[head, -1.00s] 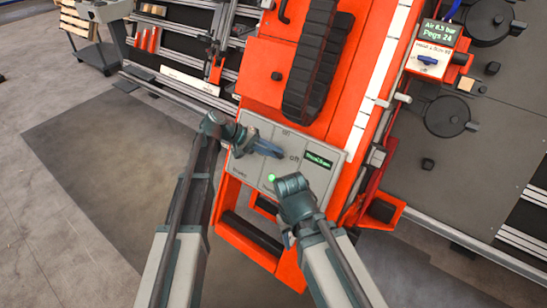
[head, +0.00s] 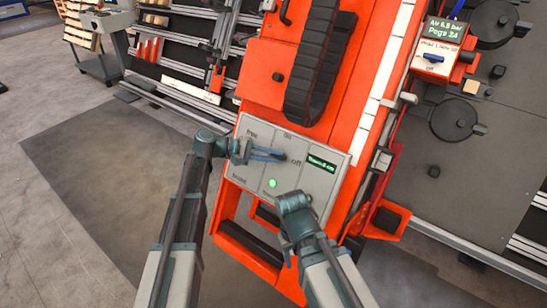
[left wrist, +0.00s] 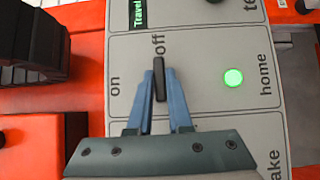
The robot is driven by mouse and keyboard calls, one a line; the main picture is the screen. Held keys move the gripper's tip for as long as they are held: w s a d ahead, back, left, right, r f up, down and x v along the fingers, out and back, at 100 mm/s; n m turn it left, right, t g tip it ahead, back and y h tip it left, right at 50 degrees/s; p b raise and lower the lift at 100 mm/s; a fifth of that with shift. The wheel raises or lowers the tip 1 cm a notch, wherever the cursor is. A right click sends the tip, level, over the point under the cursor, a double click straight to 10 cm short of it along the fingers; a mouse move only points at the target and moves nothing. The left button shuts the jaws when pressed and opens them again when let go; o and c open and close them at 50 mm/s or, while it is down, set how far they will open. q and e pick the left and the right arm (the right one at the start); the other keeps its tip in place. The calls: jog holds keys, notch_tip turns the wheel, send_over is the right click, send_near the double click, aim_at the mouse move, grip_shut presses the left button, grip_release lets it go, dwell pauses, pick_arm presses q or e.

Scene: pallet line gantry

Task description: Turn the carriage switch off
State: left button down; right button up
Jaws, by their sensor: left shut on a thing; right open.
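The carriage switch is a dark lever (left wrist: 159,80) on a grey panel (head: 311,190) on the red carriage. In the left wrist view the lever stands upright in the picture, in line with the "off" label; "on" is to its left. My left gripper (head: 278,156) is shut on the lever, with its blue fingers (left wrist: 160,98) on both sides of it. In the head view the fingers partly hide the lever. My right gripper (head: 287,243) is open and empty, below the panel's lower edge.
A green lamp (head: 273,183) glows by the "home" label, and a small display (head: 321,162) sits right of the switch. A black cable chain (head: 313,70) runs above the panel. A separate control box (head: 433,60) with a blue knob stands at upper right.

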pick_arm(q)
jog(key=c, duration=0.8)
grip_release()
jog(key=shift+c, duration=0.2)
jog(key=p+v, duration=0.5)
jog(key=v, duration=0.8)
jog(key=shift+a, duration=0.4)
jog(key=shift+s+r, duration=0.1)
jog(key=shift+r, duration=0.05)
